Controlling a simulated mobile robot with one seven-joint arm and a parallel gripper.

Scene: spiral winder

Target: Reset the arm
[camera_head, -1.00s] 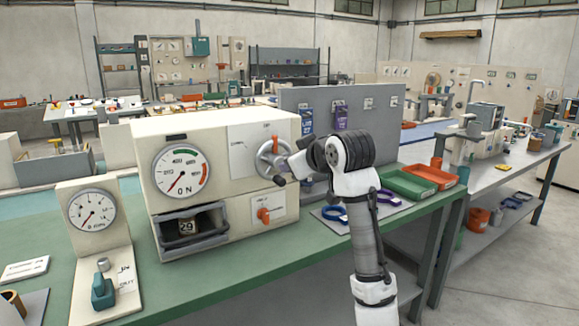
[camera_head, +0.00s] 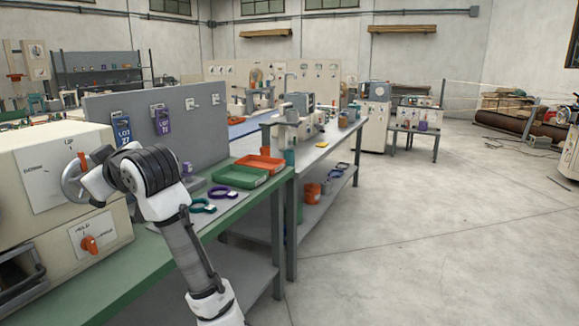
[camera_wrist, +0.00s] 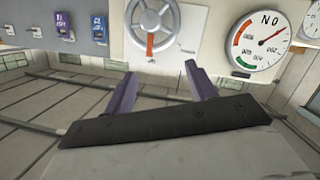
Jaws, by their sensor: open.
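My arm reaches up from the bottom of the head view, its dark wrist joint (camera_head: 150,170) beside the cream machine's wheel (camera_head: 76,178). My gripper's fingers are hidden from the head view by the wrist. In the wrist view my gripper (camera_wrist: 163,78) is open, its two purplish fingers apart with nothing between them. That view is inverted: the wheel (camera_wrist: 150,25) with its orange pointer lies past the fingertips, apart from them. A round gauge (camera_wrist: 258,42) is to its right.
The green bench (camera_head: 120,278) carries the machine (camera_head: 50,200), a green tray (camera_head: 240,176), an orange tray (camera_head: 260,163) and ring-shaped items. A grey panel (camera_head: 205,130) with hanging purple and blue lot tags stands behind. Open concrete floor (camera_head: 420,240) lies to the right.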

